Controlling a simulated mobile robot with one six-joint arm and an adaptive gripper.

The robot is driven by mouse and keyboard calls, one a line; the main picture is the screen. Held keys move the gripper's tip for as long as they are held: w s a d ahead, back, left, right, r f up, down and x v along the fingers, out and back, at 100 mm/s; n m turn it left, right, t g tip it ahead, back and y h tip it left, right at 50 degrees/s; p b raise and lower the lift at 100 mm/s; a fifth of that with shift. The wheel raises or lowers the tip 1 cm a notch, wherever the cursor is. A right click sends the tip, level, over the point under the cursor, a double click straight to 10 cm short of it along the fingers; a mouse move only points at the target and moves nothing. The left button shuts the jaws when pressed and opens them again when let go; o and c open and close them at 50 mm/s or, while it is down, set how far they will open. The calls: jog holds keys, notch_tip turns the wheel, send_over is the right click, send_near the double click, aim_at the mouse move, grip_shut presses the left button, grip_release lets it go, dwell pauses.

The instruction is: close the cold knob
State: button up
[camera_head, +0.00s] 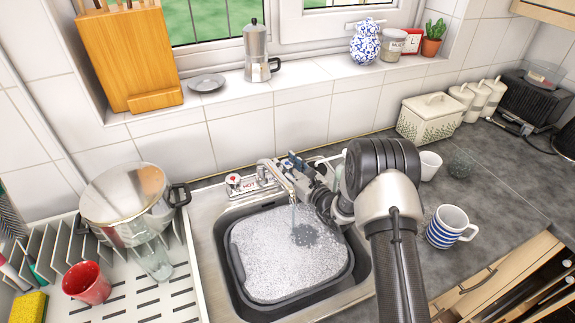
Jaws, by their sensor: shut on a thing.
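The faucet (272,172) stands at the back of the metal sink, and a stream of water falls from it into the basin. The hot knob (234,181) is at the faucet's left, with a red mark and the word HOT beside it. My gripper (292,163) is behind the basin, to the right of the faucet spout, where the cold knob lies. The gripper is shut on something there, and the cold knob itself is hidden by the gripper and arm. The basin holds a grey tub (237,262) full of soapy, foamy water.
A steel pot (120,205), a red cup (87,283) and a drinking glass (152,262) stand on the drying rack at left. A striped mug (449,228) and a white cup (429,165) stand on the counter right of my arm. The window sill is behind.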

jog(key=shift+a+f+m+t+h+b, duration=0.1)
jog(key=shift+a+m+t+h+b, duration=0.1)
jog(key=shift+m+t+h+b, duration=0.6)
jog(key=shift+d+h+b, duration=0.1)
jog(key=shift+h+b, duration=0.3)
jog(key=shift+b, duration=0.4)
jog(key=shift+m+h+b, duration=0.4)
jog(key=shift+b, duration=1.25)
jog(key=shift+r+h+b, duration=0.2)
jog(key=shift+h+b, duration=0.1)
jog(key=shift+d, duration=0.1)
jog(key=o, duration=1.1)
jog(key=shift+c, duration=0.2)
jog(key=shift+f, duration=0.1)
